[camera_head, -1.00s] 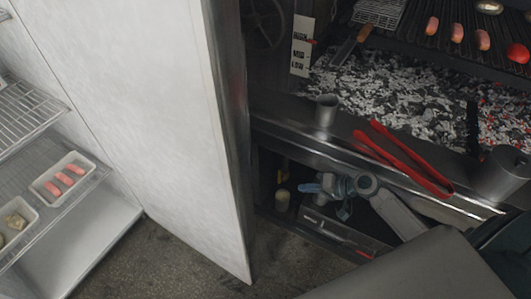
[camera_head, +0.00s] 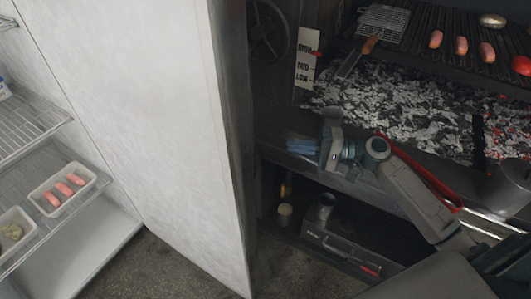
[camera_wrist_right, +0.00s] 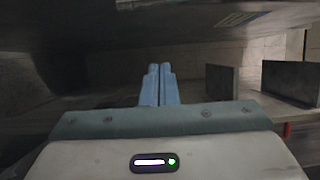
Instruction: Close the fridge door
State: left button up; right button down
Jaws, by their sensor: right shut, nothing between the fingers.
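The fridge door (camera_head: 190,130) stands open as a tall white panel with a dark edge, in the middle left of the head view. The fridge interior (camera_head: 85,235) shows to its left. My right gripper (camera_head: 291,146) is shut and empty, in front of the grill's front ledge. Its blue fingertips point left, a short way right of the door's dark edge. I cannot tell if they touch anything. In the right wrist view the fingers (camera_wrist_right: 159,70) are pressed together, below a dark, blurred surface. My left gripper is not in view.
Wire shelves (camera_head: 30,130) hold a white tray (camera_head: 88,188) of sausages. Right of the door stands the grill with glowing coals (camera_head: 400,110) and more sausages (camera_head: 461,46). Red tongs (camera_head: 425,175) lie partly behind my arm. A metal cup (camera_head: 325,204) stands low under the ledge. Bare floor (camera_head: 155,272) shows below.

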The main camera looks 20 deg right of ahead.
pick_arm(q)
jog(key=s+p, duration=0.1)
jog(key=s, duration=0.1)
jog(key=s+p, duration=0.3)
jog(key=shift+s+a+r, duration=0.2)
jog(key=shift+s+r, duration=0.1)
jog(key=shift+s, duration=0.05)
pick_arm(e)
jog(key=a, duration=0.8)
jog(key=shift+a, duration=0.35)
jog(key=shift+w, duration=0.15)
